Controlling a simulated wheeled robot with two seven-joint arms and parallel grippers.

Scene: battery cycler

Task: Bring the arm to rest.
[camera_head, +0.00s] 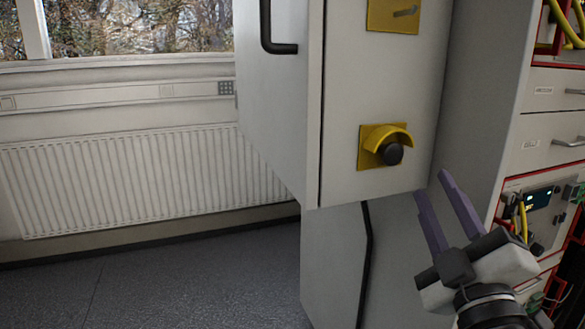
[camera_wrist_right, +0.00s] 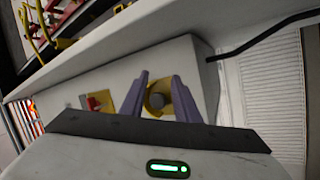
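My right gripper (camera_head: 433,200) is in front of the lower right part of the white cabinet (camera_head: 345,100) in the head view. Its two purple fingers are a little apart with nothing between them. In the right wrist view, the fingers (camera_wrist_right: 162,80) point at the cabinet's side panel. A black knob under a yellow guard (camera_head: 391,151) sits on that panel, up and left of the fingertips. The knob (camera_wrist_right: 158,100) shows between the fingers in the wrist view, apparently beyond them. My left gripper is in neither view.
A yellow plate with a handle (camera_head: 394,14) is above the knob. A rack of drawers and instruments with cables (camera_head: 545,200) stands close on the right. A radiator (camera_head: 130,175) lines the wall at left. The grey floor (camera_head: 180,285) is clear at lower left.

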